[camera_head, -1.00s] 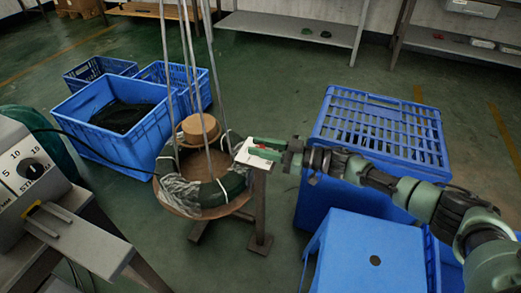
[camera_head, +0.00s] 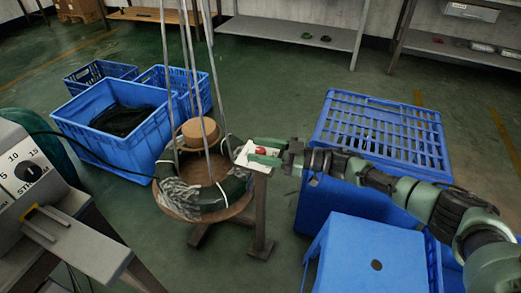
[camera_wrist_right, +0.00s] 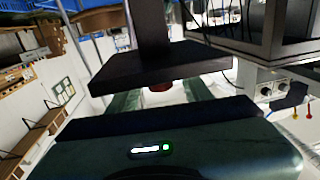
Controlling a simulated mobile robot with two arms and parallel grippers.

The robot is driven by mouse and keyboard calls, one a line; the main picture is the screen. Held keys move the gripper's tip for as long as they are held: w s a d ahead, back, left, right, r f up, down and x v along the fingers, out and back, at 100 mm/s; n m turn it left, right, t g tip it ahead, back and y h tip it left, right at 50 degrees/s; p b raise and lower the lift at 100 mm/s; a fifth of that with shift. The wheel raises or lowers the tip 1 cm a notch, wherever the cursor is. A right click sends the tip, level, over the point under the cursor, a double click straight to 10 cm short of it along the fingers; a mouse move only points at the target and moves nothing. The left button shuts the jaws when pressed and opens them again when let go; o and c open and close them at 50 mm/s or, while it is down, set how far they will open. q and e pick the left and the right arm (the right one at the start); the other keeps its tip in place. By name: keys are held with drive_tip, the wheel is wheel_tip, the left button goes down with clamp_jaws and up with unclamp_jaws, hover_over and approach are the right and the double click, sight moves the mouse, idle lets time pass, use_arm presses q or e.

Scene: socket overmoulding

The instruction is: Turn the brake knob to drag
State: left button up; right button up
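The brake knob (camera_head: 261,150) is a small red knob on a white plate (camera_head: 241,153) at the top of a brown metal post. My right gripper (camera_head: 265,151) reaches in from the right, its green fingers on either side of the knob. In the right wrist view the knob (camera_wrist_right: 159,86) shows as a red patch between the two green fingers, partly hidden by a dark plate (camera_wrist_right: 165,66). I cannot tell whether the fingers touch it. Marks on the plate are too small to read. My left gripper is not in view.
A round pan with a dark coil (camera_head: 225,188) hangs on rods left of the post. Blue crates (camera_head: 112,107) stand behind it. An upturned blue crate (camera_head: 380,130) and a blue stool (camera_head: 375,255) stand near my right arm. A grey machine (camera_head: 25,175) is at left.

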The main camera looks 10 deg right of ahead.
sight(272, 152)
drive_tip(key=shift+s+d, duration=0.1)
drive_tip(key=shift+d, duration=0.1)
drive_tip(key=v, duration=0.2)
drive_tip(key=shift+s+d+p, duration=0.1)
drive_tip(key=shift+d+p, duration=0.2)
drive_tip(key=shift+d, duration=0.05)
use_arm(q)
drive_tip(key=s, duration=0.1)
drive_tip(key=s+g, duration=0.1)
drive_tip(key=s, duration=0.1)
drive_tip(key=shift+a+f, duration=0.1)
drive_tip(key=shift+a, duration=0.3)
use_arm(e)
drive_tip(key=v, duration=0.4)
drive_tip(key=shift+s+d, duration=0.25)
